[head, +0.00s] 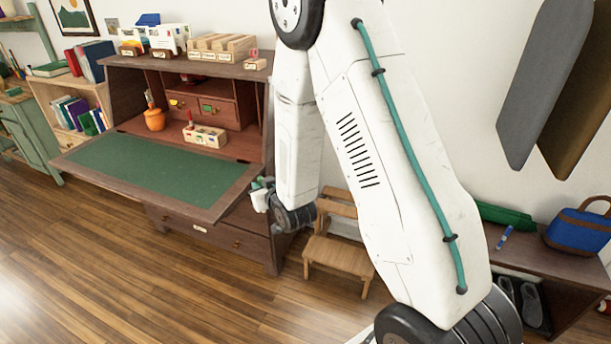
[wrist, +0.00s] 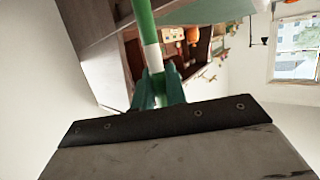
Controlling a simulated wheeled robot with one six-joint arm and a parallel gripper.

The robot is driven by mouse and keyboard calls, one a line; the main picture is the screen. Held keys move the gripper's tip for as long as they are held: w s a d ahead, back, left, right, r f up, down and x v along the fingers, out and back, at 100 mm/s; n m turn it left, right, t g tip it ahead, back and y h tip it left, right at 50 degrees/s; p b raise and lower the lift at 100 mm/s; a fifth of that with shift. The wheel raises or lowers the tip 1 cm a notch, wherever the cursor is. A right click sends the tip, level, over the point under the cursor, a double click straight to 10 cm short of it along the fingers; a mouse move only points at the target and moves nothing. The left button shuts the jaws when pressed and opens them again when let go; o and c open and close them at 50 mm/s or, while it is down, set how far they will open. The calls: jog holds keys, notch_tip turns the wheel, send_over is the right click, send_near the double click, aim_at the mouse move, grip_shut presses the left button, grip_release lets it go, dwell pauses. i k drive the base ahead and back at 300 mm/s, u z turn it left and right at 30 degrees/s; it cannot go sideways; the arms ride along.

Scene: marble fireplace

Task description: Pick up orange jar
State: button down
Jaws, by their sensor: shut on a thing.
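The orange jar (head: 155,119) stands upright on the desk's inner shelf at the back left, with thin items sticking out of its top. A small orange shape in the wrist view (wrist: 192,35) looks like the same jar. My gripper (head: 262,192) is beside the right edge of the fold-down desk top, well apart from the jar. In the wrist view its green fingers (wrist: 158,90) are closed around a green-and-white stick (wrist: 143,22), which looks like a marker. The fingers hide its gripped end.
The desk's green writing surface (head: 150,168) is clear. A wooden holder with coloured labels (head: 205,136) stands right of the jar. A bench (head: 530,268) with a blue bag (head: 580,232) is at right.

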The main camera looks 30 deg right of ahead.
aim_at(158, 122)
jog(key=z, duration=4.3)
jog(key=k, duration=1.7)
jog(key=u, duration=1.3)
jog(key=i, duration=2)
